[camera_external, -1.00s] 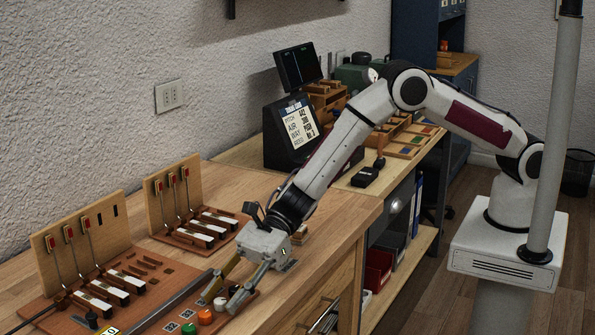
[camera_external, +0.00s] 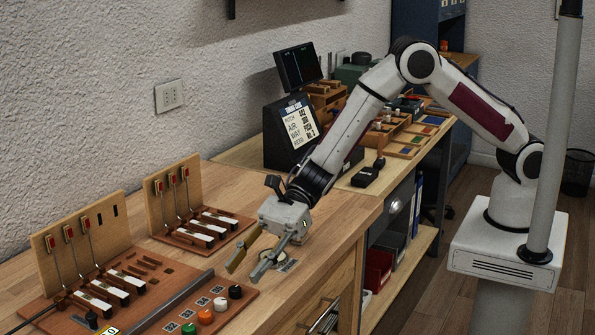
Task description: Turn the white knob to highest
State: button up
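The white knob (camera_external: 220,304) stands on the brown control panel (camera_external: 240,310) at the front of the bench, in a row with a black knob (camera_external: 235,291), an orange knob (camera_external: 205,317) and a green knob (camera_external: 188,329). Small printed labels lie beside the knobs. The white knob's setting is too small to read. My gripper (camera_external: 244,274) is open and empty. Its two fingers are spread above and behind the black knob, apart from the white knob. No knob is hidden by it.
A metal bar (camera_external: 175,302) runs along the panel, left of the knobs. Two wooden stands with levers (camera_external: 80,240) (camera_external: 172,193) rise at the left. A screen (camera_external: 292,128) stands farther back. The bench top (camera_external: 330,215) right of my gripper is clear.

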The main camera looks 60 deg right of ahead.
aim_at(221, 299)
jog(key=shift+v, duration=1.95)
jog(key=shift+a+r, duration=0.1)
jog(key=shift+w+a+r+n+g, duration=0.1)
jog(key=shift+w+a+n+g, duration=0.25)
jog(key=shift+a, duration=0.2)
jog(key=shift+w+a+n+g, duration=0.25)
jog(key=shift+w+a+g, duration=0.1)
jog(key=shift+a, duration=0.15)
jog(key=shift+w+a+n+g, duration=0.35)
jog(key=shift+a+n+g, duration=0.15)
jog(key=shift+a, duration=0.05)
jog(key=shift+w+a+f+n+g, duration=0.45)
jog(key=shift+n+g, duration=0.15)
jog(key=shift+g, duration=0.3)
jog(key=shift+w+f+n+g+h, duration=0.3)
jog(key=shift+f+n+g+h, duration=0.1)
jog(key=shift+f+n+g, duration=0.15)
jog(key=shift+x, duration=3.85)
